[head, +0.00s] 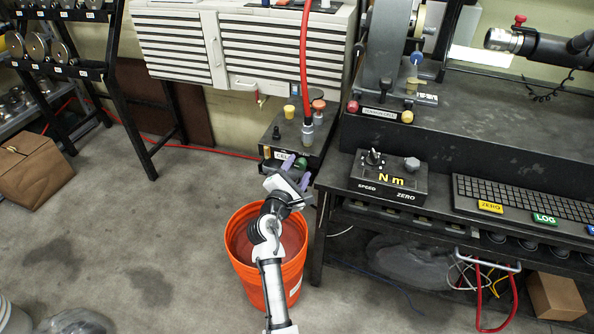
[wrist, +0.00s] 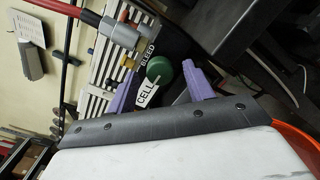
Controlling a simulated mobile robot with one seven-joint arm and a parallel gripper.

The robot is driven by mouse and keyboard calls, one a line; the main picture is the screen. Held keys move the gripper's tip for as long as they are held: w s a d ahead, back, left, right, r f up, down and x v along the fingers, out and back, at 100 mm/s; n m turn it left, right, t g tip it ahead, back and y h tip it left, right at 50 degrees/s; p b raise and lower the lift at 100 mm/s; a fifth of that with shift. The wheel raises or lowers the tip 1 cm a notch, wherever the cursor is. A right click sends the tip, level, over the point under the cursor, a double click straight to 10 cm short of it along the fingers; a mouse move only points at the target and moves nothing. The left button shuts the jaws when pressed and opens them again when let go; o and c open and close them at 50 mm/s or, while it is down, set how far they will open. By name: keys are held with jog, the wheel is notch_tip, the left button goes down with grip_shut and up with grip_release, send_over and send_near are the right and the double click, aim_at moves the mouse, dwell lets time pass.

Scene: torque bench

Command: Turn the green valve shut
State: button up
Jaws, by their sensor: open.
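The green valve (head: 301,163) is a round knob on the front of a small black valve box (head: 285,138), beside a white "CELL" label. It also shows in the wrist view (wrist: 159,69), between my two purple fingers. My gripper (head: 297,171) is open and holds nothing. Its fingers point at the box front, one on each side of the knob as seen in the wrist view (wrist: 158,80). I cannot tell whether they touch the knob or how deep they reach around it. In the head view the fingers partly cover the area below the knob.
A red hose (head: 304,70) runs down to a metal fitting on the box, near yellow and orange knobs. An orange bucket (head: 238,255) stands under my arm.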

jog(key=c, duration=1)
jog(key=shift+m, duration=0.3)
jog(key=m+b, duration=0.2)
jog(key=m, duration=0.1)
jog(key=shift+f+m, duration=0.1)
jog(key=shift+m, duration=0.3)
jog(key=m+b, duration=0.2)
jog(key=m, duration=0.2)
jog(key=m+b, duration=0.2)
jog(key=m, duration=0.2)
jog(key=shift+m+y, duration=0.4)
jog(key=shift+m+b, duration=1.3)
jog(key=shift+m, duration=0.6)
